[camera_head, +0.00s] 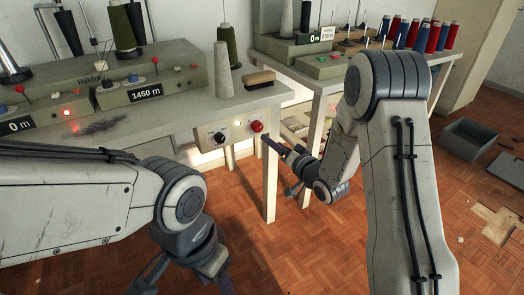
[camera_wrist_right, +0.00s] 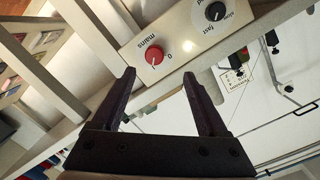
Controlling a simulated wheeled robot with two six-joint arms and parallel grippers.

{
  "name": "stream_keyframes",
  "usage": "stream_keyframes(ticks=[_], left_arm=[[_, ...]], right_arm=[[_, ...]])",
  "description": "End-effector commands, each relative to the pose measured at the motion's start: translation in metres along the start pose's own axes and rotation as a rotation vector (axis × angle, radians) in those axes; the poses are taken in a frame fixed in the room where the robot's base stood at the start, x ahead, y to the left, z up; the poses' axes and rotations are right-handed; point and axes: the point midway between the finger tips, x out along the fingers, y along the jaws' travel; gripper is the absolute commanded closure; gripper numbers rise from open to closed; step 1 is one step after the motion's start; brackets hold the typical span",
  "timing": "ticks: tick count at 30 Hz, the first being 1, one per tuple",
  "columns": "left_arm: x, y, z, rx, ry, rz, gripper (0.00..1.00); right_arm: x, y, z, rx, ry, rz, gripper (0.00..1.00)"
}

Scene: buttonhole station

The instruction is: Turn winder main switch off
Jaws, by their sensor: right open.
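The winder main switch is a red knob (camera_head: 257,127) on the front panel under the left table. In the right wrist view the red knob (camera_wrist_right: 154,54) sits beside the words "mains" and "0", with a pale pointer mark on it. My right gripper (camera_head: 265,141) is close in front of the panel; it also shows in the right wrist view (camera_wrist_right: 158,74). Its dark fingers are open and empty, and the knob appears just beyond the gap between their tips. My left gripper (camera_head: 185,279) hangs at the bottom of the head view, fingers apart, tips partly cut off.
A black speed knob (camera_head: 219,137) sits beside the red one, with a small lit lamp (camera_wrist_right: 188,47) between them. A table leg (camera_head: 270,185) is below the panel.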

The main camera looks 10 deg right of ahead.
Motion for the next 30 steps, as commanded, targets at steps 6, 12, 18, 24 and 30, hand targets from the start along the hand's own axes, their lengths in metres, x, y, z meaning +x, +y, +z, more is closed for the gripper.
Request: stream_keyframes(ticks=[6,12,18,24,30], left_arm=[[0.021,-0.002,0.001,0.000,0.001,0.000,0.50],[0.024,-0.002,0.001,0.000,0.001,0.000,0.50],[0.031,-0.002,0.001,0.000,0.001,0.000,0.50],[0.036,-0.003,0.002,0.000,0.001,0.000,0.50],[0.038,-0.003,0.002,0.000,0.001,0.000,0.50]], right_arm=[[-0.002,0.022,0.004,0.068,0.070,-0.070,0.24],[0.022,0.018,0.002,0.067,0.073,-0.076,0.24],[0.060,0.016,0.000,0.066,0.072,-0.075,0.24],[0.089,0.014,-0.004,0.066,0.072,-0.074,0.24],[0.100,0.013,-0.005,0.068,0.071,-0.070,0.24]])
